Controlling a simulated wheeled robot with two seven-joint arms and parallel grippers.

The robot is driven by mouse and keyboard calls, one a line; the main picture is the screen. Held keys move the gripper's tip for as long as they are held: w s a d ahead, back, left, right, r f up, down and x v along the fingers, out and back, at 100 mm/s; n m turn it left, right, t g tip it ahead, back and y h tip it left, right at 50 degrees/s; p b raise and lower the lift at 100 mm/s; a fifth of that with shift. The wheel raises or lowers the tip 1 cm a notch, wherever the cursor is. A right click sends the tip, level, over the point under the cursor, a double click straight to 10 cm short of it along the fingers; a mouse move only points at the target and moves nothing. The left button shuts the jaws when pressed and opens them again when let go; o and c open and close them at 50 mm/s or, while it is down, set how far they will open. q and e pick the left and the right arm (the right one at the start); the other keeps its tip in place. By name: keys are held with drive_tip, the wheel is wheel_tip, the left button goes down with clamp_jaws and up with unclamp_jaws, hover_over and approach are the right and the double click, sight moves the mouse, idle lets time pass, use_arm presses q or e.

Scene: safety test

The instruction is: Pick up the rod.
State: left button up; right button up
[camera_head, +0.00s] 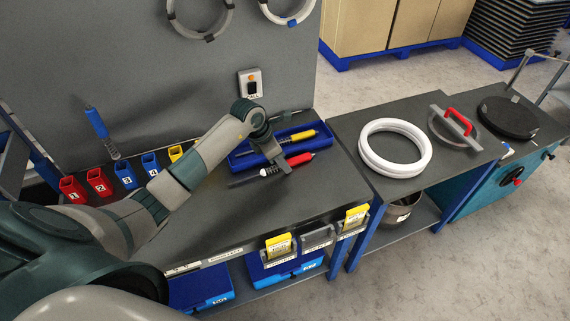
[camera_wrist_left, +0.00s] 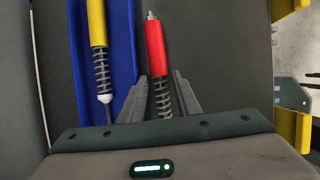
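A rod with a red handle (camera_head: 300,158) and a dark spring lies on the grey workbench (camera_head: 225,220), in front of a blue tray (camera_head: 241,160). My left gripper (camera_head: 280,164) is low over this rod's spring part. In the left wrist view the red rod (camera_wrist_left: 155,52) runs between the two fingers (camera_wrist_left: 161,92), with narrow gaps beside its spring. The gripper looks open around it; its lower end is hidden by the gripper body. A yellow-handled rod (camera_head: 303,136) lies in the tray and also shows in the left wrist view (camera_wrist_left: 97,24). My right gripper is not in view.
Numbered red, blue and yellow holders line the back, including a red one (camera_head: 72,189). A panel (camera_head: 200,80) rises behind. A white ring (camera_head: 394,148) and a red-handled disc (camera_head: 454,128) are on the table at right.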

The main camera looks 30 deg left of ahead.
use_arm(q)
drive_tip(key=shift+c, duration=0.5)
clamp_jaws()
drive_tip(key=shift+r, duration=0.15)
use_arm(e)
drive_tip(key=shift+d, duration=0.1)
